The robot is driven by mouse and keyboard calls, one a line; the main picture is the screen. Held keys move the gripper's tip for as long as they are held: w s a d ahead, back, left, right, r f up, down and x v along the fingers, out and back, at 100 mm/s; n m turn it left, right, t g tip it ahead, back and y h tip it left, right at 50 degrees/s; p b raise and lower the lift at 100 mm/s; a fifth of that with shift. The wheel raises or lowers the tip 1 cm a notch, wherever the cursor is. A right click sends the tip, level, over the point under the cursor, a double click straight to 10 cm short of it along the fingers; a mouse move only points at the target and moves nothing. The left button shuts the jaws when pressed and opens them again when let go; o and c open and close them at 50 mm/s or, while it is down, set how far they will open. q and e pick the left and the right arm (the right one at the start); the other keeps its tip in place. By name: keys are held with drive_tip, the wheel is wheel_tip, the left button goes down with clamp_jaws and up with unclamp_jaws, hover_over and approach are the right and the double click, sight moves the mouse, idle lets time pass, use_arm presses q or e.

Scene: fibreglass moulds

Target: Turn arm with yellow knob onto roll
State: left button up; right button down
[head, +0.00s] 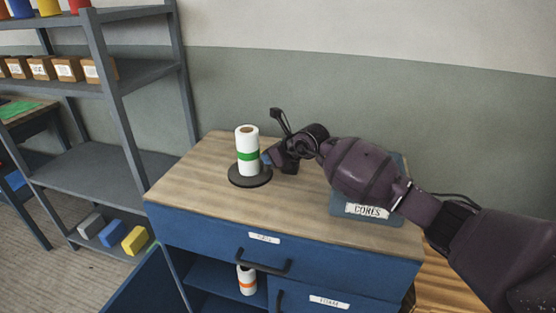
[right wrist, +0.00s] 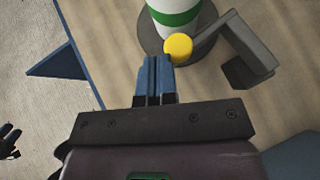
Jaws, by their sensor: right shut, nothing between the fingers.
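A white roll with a green band (head: 247,153) stands upright on a dark round base (head: 250,180) on the cabinet top. In the right wrist view, the roll (right wrist: 176,14) is at the top edge. The grey arm (right wrist: 235,40) reaches in from the right, with the yellow knob (right wrist: 178,47) at its end beside the roll; I cannot tell if they touch. My right gripper (head: 267,159) is shut and empty, just right of the roll. Its blue fingertips (right wrist: 154,66) are just left of and below the knob in the wrist view. The head view hides the knob.
A blue-grey box labelled CORES (head: 366,210) stands on the cabinet top (head: 200,185), below my right arm. An orange-banded roll (head: 246,280) is in the open cabinet below. A grey shelf rack (head: 108,100) stands at left. The cabinet top's left part is clear.

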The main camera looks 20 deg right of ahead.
use_arm(q)
drive_tip(key=shift+w+f, duration=0.2)
drive_tip(key=shift+f, duration=0.05)
use_arm(e)
drive_tip(key=shift+w+a, duration=0.3)
drive_tip(key=shift+w, duration=0.2)
drive_tip(key=shift+w+a, duration=0.25)
drive_tip(key=shift+w, duration=0.25)
use_arm(q)
drive_tip(key=shift+s, duration=0.15)
